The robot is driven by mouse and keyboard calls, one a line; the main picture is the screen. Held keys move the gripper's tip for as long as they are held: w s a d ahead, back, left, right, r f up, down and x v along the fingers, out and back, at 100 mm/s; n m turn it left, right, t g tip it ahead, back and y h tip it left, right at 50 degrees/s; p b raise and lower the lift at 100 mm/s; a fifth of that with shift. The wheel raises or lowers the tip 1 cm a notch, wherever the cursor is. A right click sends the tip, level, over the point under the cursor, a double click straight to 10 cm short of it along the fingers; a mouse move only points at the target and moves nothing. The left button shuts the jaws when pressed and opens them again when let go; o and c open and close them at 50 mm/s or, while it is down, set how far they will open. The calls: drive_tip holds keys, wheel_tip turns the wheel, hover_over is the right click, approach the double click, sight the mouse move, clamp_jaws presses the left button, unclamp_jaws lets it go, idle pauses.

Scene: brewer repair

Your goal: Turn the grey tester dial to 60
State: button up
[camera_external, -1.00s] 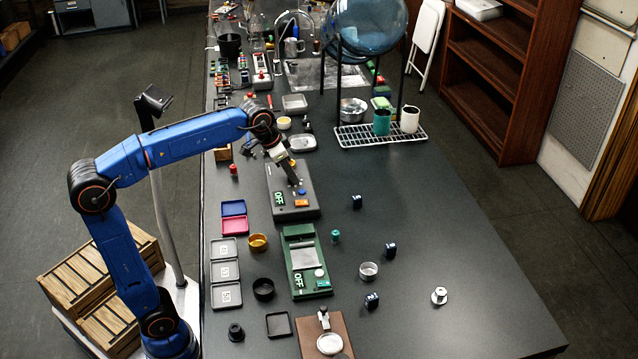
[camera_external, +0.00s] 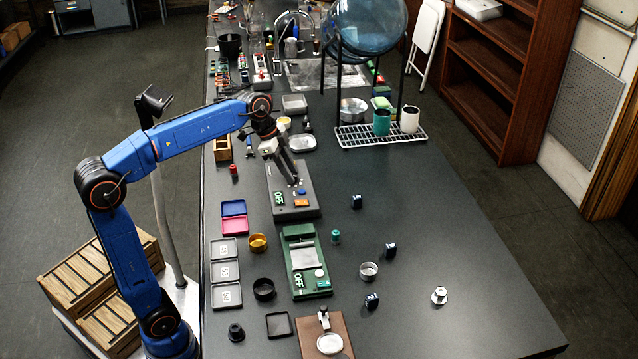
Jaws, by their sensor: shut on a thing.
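The grey tester (camera_external: 288,210) sits on the dark bench, with a lit "OFF" readout at its left and an orange part (camera_external: 302,203) and a blue part at its right. My gripper (camera_external: 295,181) reaches down over the tester's upper half, its fingers shut at the tester's top face. The dial is hidden between or under the fingers, so its setting cannot be read.
A green tester (camera_external: 306,284) with its own "OFF" readout stands just in front. Blue and pink trays (camera_external: 234,226) lie to the left. A wire rack (camera_external: 380,136) with cups stands at the back right. The bench right of the tester is mostly clear.

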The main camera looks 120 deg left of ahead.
drive_tip(key=shift+m, duration=0.5)
drive_tip(key=o, duration=1)
drive_tip(key=shift+o, duration=0.2)
drive_tip(key=shift+r, duration=0.1)
drive_tip(key=v, duration=1.7)
drive_tip(key=shift+s+a, duration=0.25)
drive_tip(key=shift+a, duration=0.1)
drive_tip(key=shift+r, duration=0.1)
